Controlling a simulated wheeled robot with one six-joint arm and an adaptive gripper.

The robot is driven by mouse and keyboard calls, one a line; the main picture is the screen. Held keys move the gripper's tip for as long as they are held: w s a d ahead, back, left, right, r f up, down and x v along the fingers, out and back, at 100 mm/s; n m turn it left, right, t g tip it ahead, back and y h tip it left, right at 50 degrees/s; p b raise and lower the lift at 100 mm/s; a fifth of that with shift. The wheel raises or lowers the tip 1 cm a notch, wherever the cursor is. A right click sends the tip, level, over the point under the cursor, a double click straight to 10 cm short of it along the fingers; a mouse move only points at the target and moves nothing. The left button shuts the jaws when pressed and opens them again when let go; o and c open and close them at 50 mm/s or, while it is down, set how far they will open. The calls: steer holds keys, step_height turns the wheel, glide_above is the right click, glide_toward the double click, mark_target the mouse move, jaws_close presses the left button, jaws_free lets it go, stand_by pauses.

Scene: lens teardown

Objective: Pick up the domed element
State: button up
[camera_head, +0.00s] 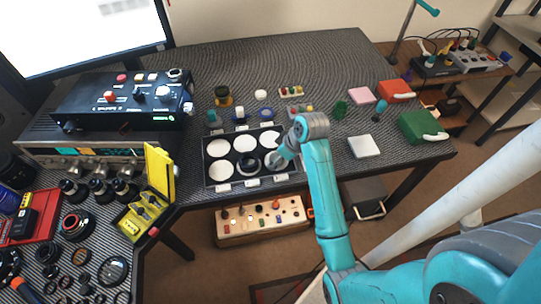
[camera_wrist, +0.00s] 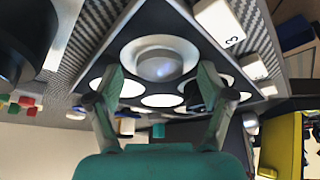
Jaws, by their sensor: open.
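The domed element (camera_wrist: 160,64) shows in the wrist view as a pale, wide-rimmed disc with a rounded grey centre. It lies on a round white pad in the dark tray (camera_head: 206,172). My gripper (camera_wrist: 157,78) is open, with one finger on each side of the element's near edge and no visible grip on it. In the head view my gripper (camera_head: 287,155) is over the tray's front right pad and partly hides what lies there. The exact gap between fingertips and element cannot be told.
A black ring (camera_head: 248,163) sits on the neighbouring front middle pad; the other visible pads look bare. Small jars, including a dark one with a yellowish band (camera_head: 223,95), stand behind the tray. A white square block (camera_head: 364,146) and a green box (camera_head: 422,127) are to the right.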

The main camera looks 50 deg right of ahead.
steer(key=c, duration=1.2)
steer(key=shift+c, duration=0.2)
steer(key=shift+r, duration=0.1)
